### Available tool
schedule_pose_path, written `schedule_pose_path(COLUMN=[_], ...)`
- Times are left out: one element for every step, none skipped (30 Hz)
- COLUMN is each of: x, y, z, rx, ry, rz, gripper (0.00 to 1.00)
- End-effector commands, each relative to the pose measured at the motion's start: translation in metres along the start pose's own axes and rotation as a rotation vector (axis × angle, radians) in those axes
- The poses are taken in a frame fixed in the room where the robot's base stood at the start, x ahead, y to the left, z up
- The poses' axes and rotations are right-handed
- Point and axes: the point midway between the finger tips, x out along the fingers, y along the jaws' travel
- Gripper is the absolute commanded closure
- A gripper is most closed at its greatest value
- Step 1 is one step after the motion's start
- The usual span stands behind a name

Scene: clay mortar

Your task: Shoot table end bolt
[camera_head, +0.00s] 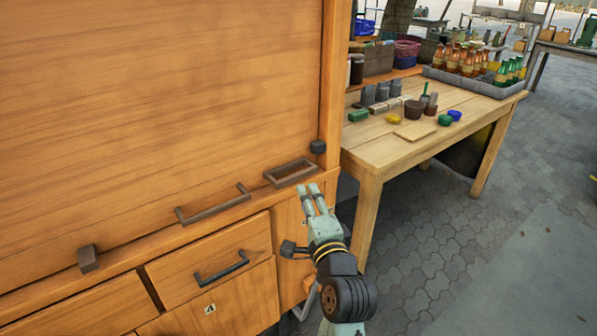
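A dark square block (318,147), which looks like the bolt knob at the table end, sits low on the right edge of the wooden shutter panel (180,90). A similar dark block (87,258) sits at the panel's lower left. My gripper (309,188) points up and away, its fingertips below the right block and just below a dark rectangular frame (291,172) on the ledge. Its two pale fingers stand slightly apart with nothing seen between them. It looks apart from the block. Whether a fingertip touches the ledge I cannot tell.
A dark bar handle (213,204) lies along the panel's bottom. Drawers with a handle (221,265) are below. A dark knob (293,250) is left of my wrist. A wooden table (440,135) with pots and a bottle tray (475,85) stands right. The paved floor at right is clear.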

Motion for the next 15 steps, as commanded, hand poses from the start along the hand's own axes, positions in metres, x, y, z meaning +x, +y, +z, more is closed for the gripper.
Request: schedule_pose_path(x=[0.007,0.012,0.019,0.025,0.031,0.039,0.045,0.051,0.059,0.064,0.069,0.075,0.08,0.084,0.088], y=[-0.002,-0.003,-0.003,-0.003,-0.003,-0.004,-0.004,-0.004,-0.004,-0.004,-0.004,-0.004,-0.004,-0.004,-0.003], z=[0.001,0.001,0.001,0.001,0.001,0.001,0.001,0.002,0.002,0.002,0.002,0.002,0.001,0.001,0.001], rx=[-0.001,-0.002,-0.002,-0.003,-0.003,-0.003,-0.004,-0.004,-0.004,-0.004,-0.004,-0.004,-0.004,-0.005,-0.005], ry=[-0.002,-0.002,-0.003,-0.003,-0.002,-0.003,-0.003,-0.003,-0.003,-0.003,-0.003,-0.003,-0.002,-0.002,-0.002], rz=[0.0,-0.001,-0.001,-0.001,-0.001,-0.001,-0.002,-0.001,-0.001,-0.002,-0.002,-0.002,-0.002,-0.003,-0.002], gripper=[0.65,0.65,0.65,0.65,0.65,0.65,0.65,0.65,0.65,0.65,0.65,0.65,0.65,0.65,0.65])
